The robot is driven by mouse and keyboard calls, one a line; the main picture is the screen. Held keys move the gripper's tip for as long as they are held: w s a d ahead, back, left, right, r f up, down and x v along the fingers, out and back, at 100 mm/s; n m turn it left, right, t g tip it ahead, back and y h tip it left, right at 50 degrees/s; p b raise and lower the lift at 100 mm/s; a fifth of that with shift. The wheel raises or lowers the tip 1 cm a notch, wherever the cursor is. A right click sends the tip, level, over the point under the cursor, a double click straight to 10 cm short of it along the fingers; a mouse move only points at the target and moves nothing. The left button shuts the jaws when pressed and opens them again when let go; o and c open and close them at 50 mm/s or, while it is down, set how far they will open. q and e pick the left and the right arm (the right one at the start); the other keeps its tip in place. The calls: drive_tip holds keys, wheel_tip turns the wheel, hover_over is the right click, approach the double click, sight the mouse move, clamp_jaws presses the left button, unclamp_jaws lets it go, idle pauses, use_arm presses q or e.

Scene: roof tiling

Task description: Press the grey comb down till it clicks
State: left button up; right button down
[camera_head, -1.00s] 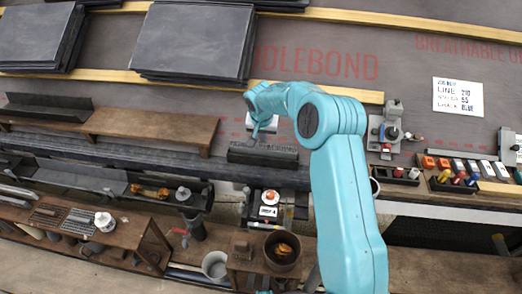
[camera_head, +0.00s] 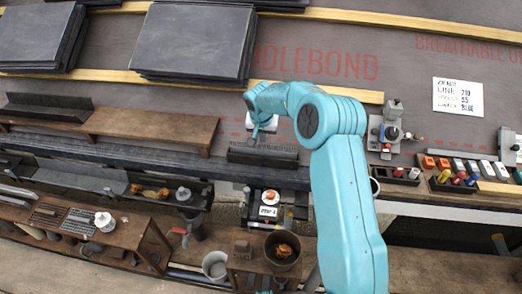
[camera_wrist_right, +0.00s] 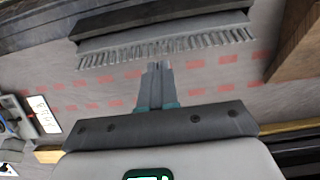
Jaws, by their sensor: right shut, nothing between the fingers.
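The grey comb (camera_head: 262,155) is a long strip at the roof's lower edge in the head view. In the right wrist view the comb (camera_wrist_right: 165,46) shows a row of fine teeth along a dark strip. My right gripper (camera_head: 254,134) is just above the comb in the head view. In the right wrist view its fingers (camera_wrist_right: 157,72) are shut and empty, with the tips at the toothed edge near the comb's middle. I cannot tell whether they touch it. My left gripper is not in view.
A brown board (camera_head: 140,126) lies left of the comb. Stacks of dark slates (camera_head: 195,42) rest higher on the roof. A metal tool (camera_head: 390,130) and a tray of coloured items (camera_head: 455,182) are at the right. A cluttered bench (camera_head: 75,222) stands below the edge.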

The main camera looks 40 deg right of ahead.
drive_tip(key=shift+f+b, duration=0.7)
drive_tip(key=shift+f, duration=0.2)
idle(0.4)
drive_tip(key=shift+r, duration=0.1)
wheel_tip(320, 180, up, 9)
drive_tip(key=p, duration=0.5)
drive_tip(key=shift+p, duration=0.3)
idle(0.3)
idle(0.3)
